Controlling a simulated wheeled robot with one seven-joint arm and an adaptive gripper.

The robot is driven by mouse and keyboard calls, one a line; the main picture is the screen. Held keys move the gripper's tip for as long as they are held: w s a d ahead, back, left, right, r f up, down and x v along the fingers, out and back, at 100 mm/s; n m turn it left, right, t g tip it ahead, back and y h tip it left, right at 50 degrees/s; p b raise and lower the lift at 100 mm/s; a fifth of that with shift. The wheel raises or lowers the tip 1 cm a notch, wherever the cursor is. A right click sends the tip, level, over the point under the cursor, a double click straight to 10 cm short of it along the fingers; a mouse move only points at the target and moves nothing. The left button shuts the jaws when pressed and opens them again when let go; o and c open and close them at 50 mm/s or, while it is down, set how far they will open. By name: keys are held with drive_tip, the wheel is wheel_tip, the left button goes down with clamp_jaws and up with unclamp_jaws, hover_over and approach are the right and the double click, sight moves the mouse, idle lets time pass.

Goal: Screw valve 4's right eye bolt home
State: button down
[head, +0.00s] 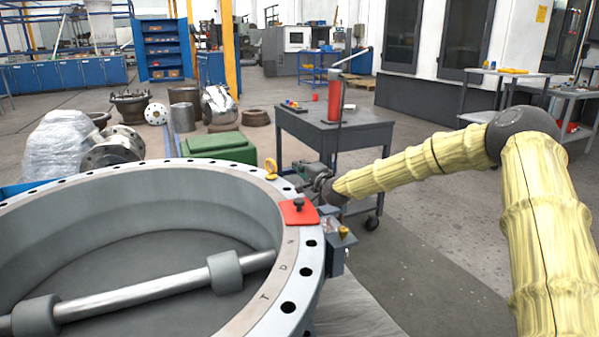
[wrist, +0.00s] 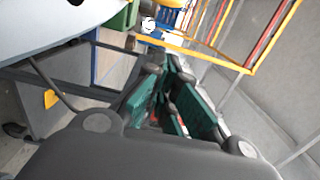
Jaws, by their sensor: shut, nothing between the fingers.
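A large grey valve body (head: 235,318) with a round bolted flange fills the left of the head view. One yellow eye bolt (head: 271,168) stands upright on the far right part of its rim. Whether its thread is fully seated cannot be told. I see no valve number. My gripper (head: 308,172) is just right of the eye bolt, apart from it, beyond the flange's outer edge. Its fingers are shut and empty. In the wrist view the teal-padded fingers (wrist: 178,98) show close together, with no eye bolt between them.
A grey box with a yellow knob (head: 335,255) hangs on the flange's side. A dark cart (head: 350,138) carrying a red cylinder (head: 335,100) stands behind. Open floor lies to the right.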

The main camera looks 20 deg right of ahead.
sight(271, 169)
drive_tip(key=shift+w+a+b, duration=1.05)
drive_tip(key=shift+w+b, duration=0.25)
drive_tip(key=shift+w, duration=0.05)
drive_tip(key=shift+w+a+b, duration=1.05)
drive_tip(key=shift+w+b, duration=0.2)
drive_tip(key=shift+w, duration=0.05)
drive_tip(key=shift+s+a+r+p, duration=0.15)
drive_tip(key=shift+s+p, duration=0.1)
drive_tip(key=shift+p, duration=0.55)
drive_tip(key=shift+f, duration=0.2)
drive_tip(key=shift+r, duration=0.1)
